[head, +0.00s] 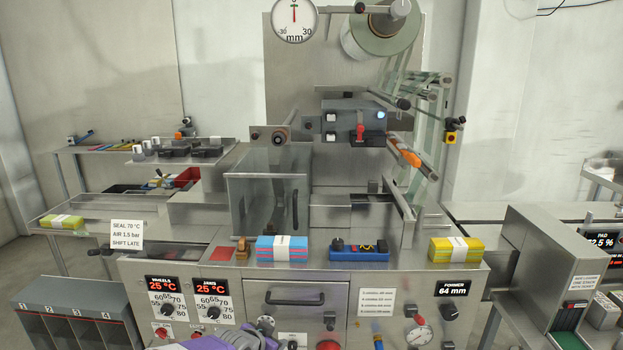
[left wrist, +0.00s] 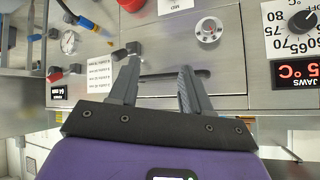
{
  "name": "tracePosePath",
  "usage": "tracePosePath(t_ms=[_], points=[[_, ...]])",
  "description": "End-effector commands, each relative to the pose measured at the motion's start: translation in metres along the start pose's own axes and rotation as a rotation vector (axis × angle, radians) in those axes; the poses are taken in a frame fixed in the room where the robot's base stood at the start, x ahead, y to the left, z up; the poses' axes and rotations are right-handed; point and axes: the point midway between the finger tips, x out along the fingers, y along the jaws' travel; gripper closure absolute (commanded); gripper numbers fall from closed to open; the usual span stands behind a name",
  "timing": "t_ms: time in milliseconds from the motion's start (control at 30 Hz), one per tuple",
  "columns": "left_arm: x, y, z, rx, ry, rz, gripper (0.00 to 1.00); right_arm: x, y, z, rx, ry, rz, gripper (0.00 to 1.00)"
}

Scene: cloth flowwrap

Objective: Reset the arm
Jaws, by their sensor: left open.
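My left gripper (head: 266,325) shows at the bottom edge of the head view, with its purple body, in front of the machine's front panel. In the left wrist view the left gripper (left wrist: 157,72) has its two dark fingers apart with nothing between them. The fingers point toward the steel front panel (left wrist: 155,50), where a dark drawer handle (left wrist: 160,76) lies behind them. Most of my left arm is out of the head view. My right gripper is in neither view.
On the machine ledge lie a blue-and-red cloth stack (head: 283,249), a blue tool block (head: 358,249) and a yellow cloth stack (head: 455,250). The panel carries protruding knobs and a gauge (head: 418,335). A grey slotted bin (head: 75,310) stands at left.

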Motion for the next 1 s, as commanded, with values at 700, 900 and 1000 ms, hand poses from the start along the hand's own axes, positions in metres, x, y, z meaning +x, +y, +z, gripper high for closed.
tracePosePath(t_ms=[700, 900, 1000], points=[[-0.059, 0.215, 0.354, -0.929, -0.723, 0.173, 0.52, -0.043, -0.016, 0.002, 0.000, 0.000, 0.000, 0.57], [-0.063, 0.219, 0.358, -0.945, -0.737, 0.170, 0.52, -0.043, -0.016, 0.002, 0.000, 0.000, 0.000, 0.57], [-0.063, 0.219, 0.358, -0.944, -0.736, 0.170, 0.52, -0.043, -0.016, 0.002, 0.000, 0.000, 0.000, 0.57]])
